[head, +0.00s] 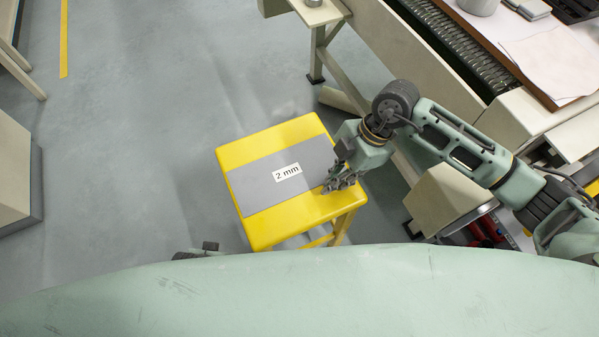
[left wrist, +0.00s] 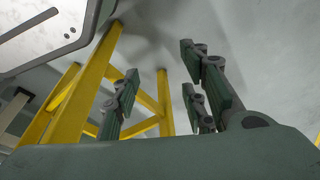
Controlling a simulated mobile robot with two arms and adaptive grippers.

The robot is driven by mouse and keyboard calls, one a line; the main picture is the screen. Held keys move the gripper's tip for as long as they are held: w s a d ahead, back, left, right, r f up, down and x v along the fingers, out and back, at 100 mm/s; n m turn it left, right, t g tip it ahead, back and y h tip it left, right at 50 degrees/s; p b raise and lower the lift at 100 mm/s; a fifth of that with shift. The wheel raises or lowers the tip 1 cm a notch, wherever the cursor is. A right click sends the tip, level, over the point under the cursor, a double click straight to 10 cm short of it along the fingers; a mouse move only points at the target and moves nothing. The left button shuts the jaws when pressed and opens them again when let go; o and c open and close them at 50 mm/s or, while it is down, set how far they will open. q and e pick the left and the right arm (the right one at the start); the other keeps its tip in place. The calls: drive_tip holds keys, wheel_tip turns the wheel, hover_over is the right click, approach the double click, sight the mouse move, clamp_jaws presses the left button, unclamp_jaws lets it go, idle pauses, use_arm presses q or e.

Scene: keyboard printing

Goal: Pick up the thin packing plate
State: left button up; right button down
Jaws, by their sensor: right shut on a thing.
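The thin packing plate (head: 253,187) is a flat grey sheet with a white "2 mm" label. It lies across the seat of a yellow stool (head: 262,232) in the head view. My right gripper (head: 332,187) is at the plate's right edge and shut on it; its fingertips are small here and the exact grip is hard to see. The plate looks flat on the seat. My left gripper (left wrist: 160,88) shows in the left wrist view with its fingers apart and nothing between them, near the stool's legs.
A pale workbench or machine frame (head: 420,55) with a roller section stands at the upper right, with papers (head: 550,60) on a board. A pale cabinet (head: 15,170) is at the left edge. The grey floor left of the stool is clear.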

drive_tip(key=shift+d+f, duration=0.1)
drive_tip(key=shift+w+r, duration=0.1)
drive_tip(key=shift+r, duration=0.2)
wheel_tip(320, 180, up, 10)
drive_tip(key=shift+f+p, duration=0.25)
drive_tip(key=shift+p, duration=0.75)
drive_tip(key=c, duration=2.3)
unclamp_jaws()
use_arm(q)
drive_tip(key=s+f, duration=0.3)
drive_tip(key=f, duration=0.2)
drive_tip(key=shift+s+a+f, duration=0.2)
drive_tip(key=shift+f, duration=0.2)
use_arm(e)
clamp_jaws()
